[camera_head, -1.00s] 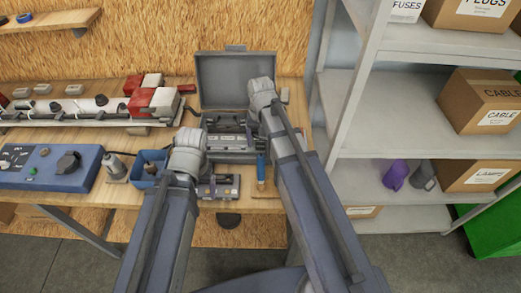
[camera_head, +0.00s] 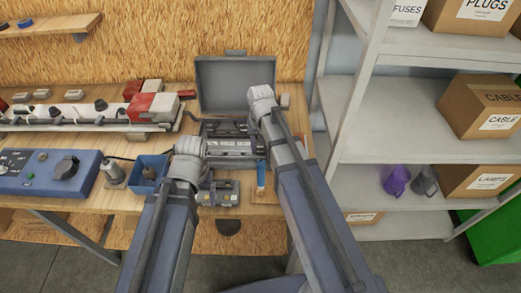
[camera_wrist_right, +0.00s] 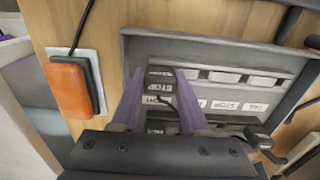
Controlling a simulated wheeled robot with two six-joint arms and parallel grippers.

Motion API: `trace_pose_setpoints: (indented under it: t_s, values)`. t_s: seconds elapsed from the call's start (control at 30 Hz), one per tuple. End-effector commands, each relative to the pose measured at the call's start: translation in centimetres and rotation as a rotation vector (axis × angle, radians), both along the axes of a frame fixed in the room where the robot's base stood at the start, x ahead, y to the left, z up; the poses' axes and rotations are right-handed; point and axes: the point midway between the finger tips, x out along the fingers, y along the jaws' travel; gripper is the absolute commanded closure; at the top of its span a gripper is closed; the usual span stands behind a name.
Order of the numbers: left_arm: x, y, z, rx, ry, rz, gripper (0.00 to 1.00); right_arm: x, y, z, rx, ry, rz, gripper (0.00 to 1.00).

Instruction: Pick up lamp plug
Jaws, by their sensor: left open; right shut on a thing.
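An open grey case (camera_head: 222,85) stands on the workbench with its lid up. In the right wrist view it shows a tray (camera_wrist_right: 215,53) with several white-labelled slots. My right gripper (camera_wrist_right: 160,100) is over this tray, shut on a small dark plug (camera_wrist_right: 160,77). A thin dark cord lies between the fingers; whether the plug is still in its slot I cannot tell. My right arm end (camera_head: 262,95) is at the case's right side in the head view. My left gripper (camera_head: 190,150) is open at the case's front left; its fingertips are mostly hidden.
An orange lamp (camera_wrist_right: 70,88) with a black cord lies beside the tray. A metal shelf (camera_head: 345,120) stands on the right.

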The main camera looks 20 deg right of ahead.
Motion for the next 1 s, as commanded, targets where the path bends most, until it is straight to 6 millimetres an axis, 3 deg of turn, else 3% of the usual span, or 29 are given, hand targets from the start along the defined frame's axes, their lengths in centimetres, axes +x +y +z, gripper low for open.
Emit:
trace_pose_setpoints:
  t_s: [0.37, 0.8, 1.0]
  values:
    - [0.0, 0.0, 1.4, 0.0, 0.0, 0.0, 0.16, 0.0, 0.0, 1.4, 0.0, 0.0, 0.0, 0.78]
    - [0.0, 0.0, 7.9, 0.0, 0.0, -0.002, 0.16, 0.0, 0.0, 7.9, 0.0, 0.0, 0.0, 0.78]
    - [0.0, 0.0, 9.9, -0.001, 0.0, 0.002, 0.16, 0.0, 0.0, 9.9, 0.0, 0.0, 0.0, 0.78]
